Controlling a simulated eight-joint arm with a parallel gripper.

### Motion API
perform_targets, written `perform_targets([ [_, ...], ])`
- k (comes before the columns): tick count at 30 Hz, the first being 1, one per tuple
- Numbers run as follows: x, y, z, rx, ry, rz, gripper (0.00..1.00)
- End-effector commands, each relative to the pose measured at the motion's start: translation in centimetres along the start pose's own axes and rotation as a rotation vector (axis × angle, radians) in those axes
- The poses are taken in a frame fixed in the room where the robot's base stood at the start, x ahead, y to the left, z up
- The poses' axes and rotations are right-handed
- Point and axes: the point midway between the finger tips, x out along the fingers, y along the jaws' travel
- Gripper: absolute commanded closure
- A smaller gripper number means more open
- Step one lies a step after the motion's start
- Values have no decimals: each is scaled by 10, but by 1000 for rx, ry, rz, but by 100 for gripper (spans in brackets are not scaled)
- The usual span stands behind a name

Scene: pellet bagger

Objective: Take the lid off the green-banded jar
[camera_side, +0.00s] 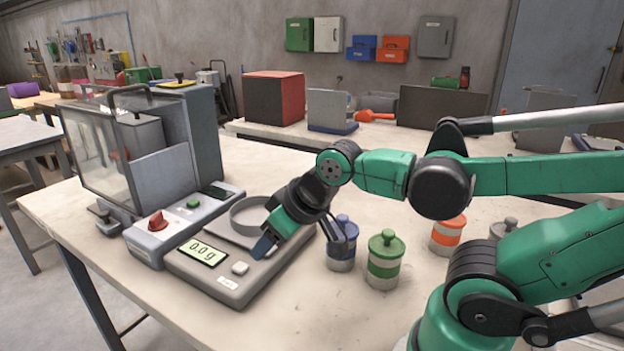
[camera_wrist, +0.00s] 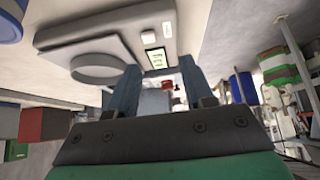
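The green-banded jar (camera_side: 383,270) stands upright on the bench in the side view, right of the scale. Its green knobbed lid (camera_side: 386,243) sits on top of it. My gripper (camera_side: 264,244) is over the front part of the scale, left of the jar and apart from it. In the wrist view my gripper (camera_wrist: 160,88) shows two blue-grey fingers spread apart with nothing held between them. I cannot make out the green-banded jar in the wrist view.
A blue-banded jar (camera_side: 342,246) stands close between my gripper and the green-banded jar. An orange-banded jar (camera_side: 447,236) stands behind to the right. The scale (camera_side: 228,288) reads 0.0 g and carries a grey ring (camera_side: 250,214). A bagger with a clear guard (camera_side: 95,150) stands left.

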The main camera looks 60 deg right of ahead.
Motion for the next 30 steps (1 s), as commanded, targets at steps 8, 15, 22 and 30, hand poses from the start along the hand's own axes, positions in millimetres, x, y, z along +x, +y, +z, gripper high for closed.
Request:
perform_targets([
  [8,0,0,0,0,0,0,0],
  [15,0,10,1,116,-24,24,0],
  [22,-11,76,21,965,-150,226,0],
  [30,-45,145,68,2183,-170,620,0],
])
